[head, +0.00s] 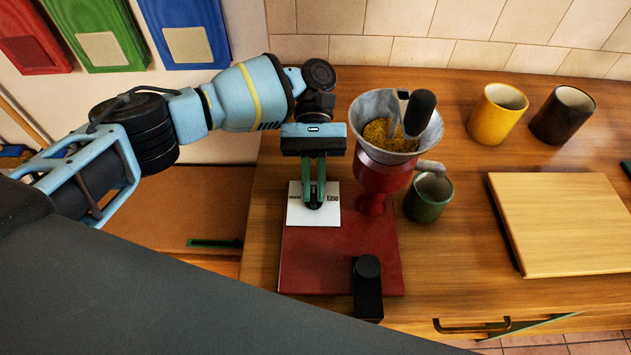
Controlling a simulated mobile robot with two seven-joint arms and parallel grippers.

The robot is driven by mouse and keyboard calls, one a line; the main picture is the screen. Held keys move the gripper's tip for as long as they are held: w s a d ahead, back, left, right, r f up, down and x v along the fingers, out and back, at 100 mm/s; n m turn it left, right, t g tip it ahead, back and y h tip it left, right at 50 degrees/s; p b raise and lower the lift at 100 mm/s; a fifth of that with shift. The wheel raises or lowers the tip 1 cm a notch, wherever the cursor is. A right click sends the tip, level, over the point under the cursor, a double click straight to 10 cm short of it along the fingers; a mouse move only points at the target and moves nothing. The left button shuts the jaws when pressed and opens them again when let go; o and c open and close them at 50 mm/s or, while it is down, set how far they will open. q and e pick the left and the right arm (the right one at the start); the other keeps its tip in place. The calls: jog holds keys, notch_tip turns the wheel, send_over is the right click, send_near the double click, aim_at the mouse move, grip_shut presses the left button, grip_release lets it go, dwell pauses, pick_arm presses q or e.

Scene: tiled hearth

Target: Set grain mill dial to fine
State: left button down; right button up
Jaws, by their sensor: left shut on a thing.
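The grain mill has a red body (378,182) on a dark red base (330,262), with a metal hopper (364,112) holding yellow grain. My right gripper is not in view.
A green mug (428,198) stands beside the mill under its spout. A black upright piece (367,284) is at the base's front edge. A yellow mug (496,115), a dark brown mug (562,117) and a wooden board (565,222) are farther right. Wall tiles bound the back.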

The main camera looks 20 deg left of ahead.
pick_arm(q)
jog(key=shift+d+f+m+g+y+b, duration=0.15)
jog(key=shift+m+g+y+b, duration=0.15)
jog(key=shift+m+y+b, duration=1.1)
jog(key=shift+y, duration=0.2)
jog(key=shift+d+r+m+y, duration=0.1)
jog(key=shift+m+y, duration=0.4)
jog(key=shift+y, duration=0.1)
jog(key=shift+d+r+m+y, duration=0.1)
jog(key=shift+m+y, duration=0.4)
jog(key=shift+y, duration=0.1)
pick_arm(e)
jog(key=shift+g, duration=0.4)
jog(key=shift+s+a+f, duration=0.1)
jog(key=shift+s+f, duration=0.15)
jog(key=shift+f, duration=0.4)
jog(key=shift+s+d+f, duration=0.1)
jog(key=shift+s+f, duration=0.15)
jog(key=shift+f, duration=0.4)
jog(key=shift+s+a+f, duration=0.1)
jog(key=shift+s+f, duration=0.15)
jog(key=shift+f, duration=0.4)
pick_arm(q)
jog(key=shift+r+m+y, duration=0.1)
jog(key=shift+m+y, duration=0.4)
jog(key=shift+y, duration=0.1)
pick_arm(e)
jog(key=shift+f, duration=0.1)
